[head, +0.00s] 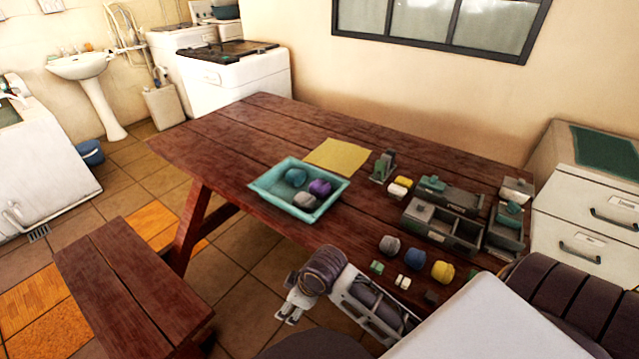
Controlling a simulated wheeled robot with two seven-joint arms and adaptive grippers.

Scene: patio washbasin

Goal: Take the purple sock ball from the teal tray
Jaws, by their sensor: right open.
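The purple sock ball (320,188) lies in the teal tray (262,186) on the wooden picnic table, toward its right inner side. A teal ball (295,177) and a grey ball (304,201) lie in the tray beside it. My right gripper (286,317) is open and empty. In the picture it is below the tray, off the table's near edge, and apart from the sock ball. My left gripper is not in view.
A yellow cloth (338,156) lies behind the tray. Grey compartment boxes (440,225) stand to the right. Grey, blue and yellow balls (416,260) lie in front of them with small blocks. A wooden bench (130,290) is at lower left. The table's far left is clear.

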